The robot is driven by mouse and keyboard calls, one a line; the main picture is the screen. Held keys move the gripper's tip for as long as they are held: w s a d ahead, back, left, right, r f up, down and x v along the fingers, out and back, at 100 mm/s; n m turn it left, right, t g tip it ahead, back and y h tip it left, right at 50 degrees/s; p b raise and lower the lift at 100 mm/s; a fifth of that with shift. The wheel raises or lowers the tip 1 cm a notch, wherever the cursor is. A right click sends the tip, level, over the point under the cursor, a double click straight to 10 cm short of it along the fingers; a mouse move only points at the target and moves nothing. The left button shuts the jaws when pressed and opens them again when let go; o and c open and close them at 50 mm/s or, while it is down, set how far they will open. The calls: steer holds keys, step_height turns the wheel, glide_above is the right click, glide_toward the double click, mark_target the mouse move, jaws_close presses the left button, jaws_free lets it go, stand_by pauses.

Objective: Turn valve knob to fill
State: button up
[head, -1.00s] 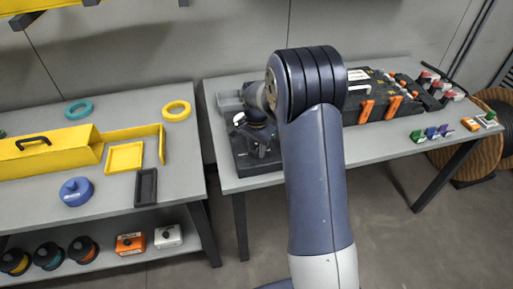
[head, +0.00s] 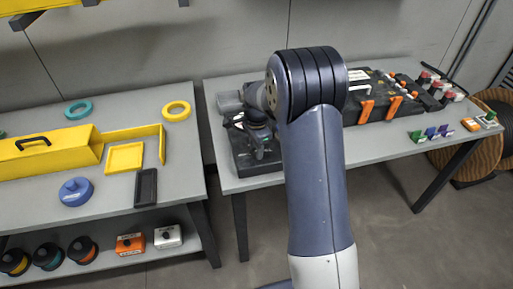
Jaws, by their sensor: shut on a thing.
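A black device (head: 243,167) sits at the left end of the right-hand bench. My gripper (head: 262,153) points down over its top, close to it. The fingers are small and dark against the device. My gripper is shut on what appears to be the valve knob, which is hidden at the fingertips. The knob's angle and any fill mark cannot be made out.
A black case with orange latches (head: 367,110) stands right of my arm on the same bench. Small coloured pieces (head: 432,133) lie near the bench's right end. The left bench holds a yellow box (head: 45,150) and a blue round container (head: 76,191). A floor gap separates the benches.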

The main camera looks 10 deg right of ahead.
steer(key=o, duration=1)
step_height(320, 180, up, 11)
steer(key=shift+f, duration=0.1)
steer(key=shift+f, duration=0.1)
step_height(320, 180, down, 11)
steer(key=shift+r, duration=0.15)
stand_by(0.5)
steer(key=shift+r, duration=0.15)
